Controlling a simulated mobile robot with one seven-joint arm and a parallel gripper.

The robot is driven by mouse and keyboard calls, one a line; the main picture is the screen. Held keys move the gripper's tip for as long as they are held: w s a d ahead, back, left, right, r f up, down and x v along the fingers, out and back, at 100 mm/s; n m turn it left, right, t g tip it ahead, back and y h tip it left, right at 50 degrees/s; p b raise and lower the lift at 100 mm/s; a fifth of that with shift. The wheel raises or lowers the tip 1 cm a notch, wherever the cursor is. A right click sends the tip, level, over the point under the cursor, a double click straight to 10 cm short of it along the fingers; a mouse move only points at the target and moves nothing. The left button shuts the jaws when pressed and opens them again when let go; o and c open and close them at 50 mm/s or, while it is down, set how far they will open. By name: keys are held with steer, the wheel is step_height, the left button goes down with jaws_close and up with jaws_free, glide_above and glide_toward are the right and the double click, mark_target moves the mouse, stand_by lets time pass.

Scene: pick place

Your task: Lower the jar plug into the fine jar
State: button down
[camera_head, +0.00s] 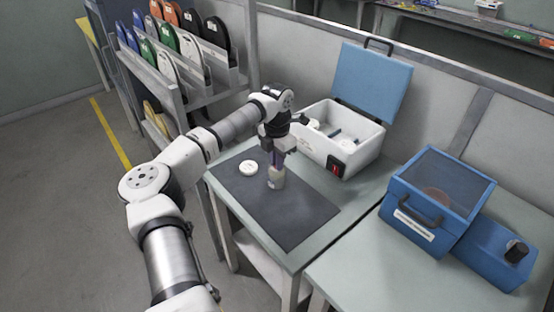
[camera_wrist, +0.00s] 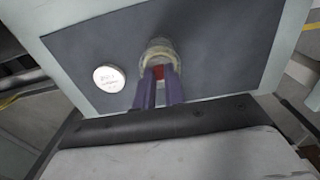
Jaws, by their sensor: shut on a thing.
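The fine jar (camera_head: 276,180) stands upright on the dark mat, and its rim shows in the wrist view (camera_wrist: 158,46). My gripper (camera_head: 275,160) is directly above the jar, pointing down. In the wrist view its two purple fingers (camera_wrist: 159,84) are shut on a small reddish thing (camera_wrist: 158,72), which looks like the jar plug. The fingertips are at the jar's mouth. The plug's lower part is hidden, so I cannot tell how deep it sits. A round white lid (camera_head: 248,167) with writing lies flat on the mat beside the jar; it also shows in the wrist view (camera_wrist: 109,79).
The dark mat (camera_head: 300,222) is clear in front of the jar. A white box (camera_head: 352,158) with a raised blue lid (camera_head: 373,82) stands behind. A blue case (camera_head: 436,205) is at the right. A rack (camera_head: 200,85) of colored discs stands at the left.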

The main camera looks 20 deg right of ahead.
steer(key=shift+f, duration=0.2)
stand_by(0.5)
steer(key=c, duration=1.4)
jaws_free()
steer(key=c, duration=0.4)
steer(key=shift+o, duration=0.2)
steer(key=shift+r, duration=0.15)
steer(key=shift+r+p, duration=1.85)
steer(key=shift+r, duration=1.55)
